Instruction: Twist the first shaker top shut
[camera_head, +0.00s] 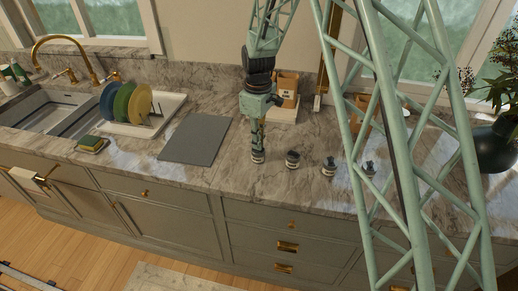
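Several small shakers with dark tops stand in a row on the marble counter (235,178). The leftmost shaker (258,157) is directly under my gripper (258,148), which points straight down. The fingertips are at the shaker's top and partly hide it; I cannot tell whether they touch or grip it. A second shaker (292,160) stands to its right, then a third (328,167). Another shaker (369,169) at the right end is near the green lattice of my body. Whether any top is tight is too small to tell.
A dark grey board (196,139) lies left of the shakers. Further left are a dish rack with plates (124,101), a sponge (90,142) and a sink (45,110). A wooden box (287,89) stands behind my gripper. A dark vase (490,148) stands at right.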

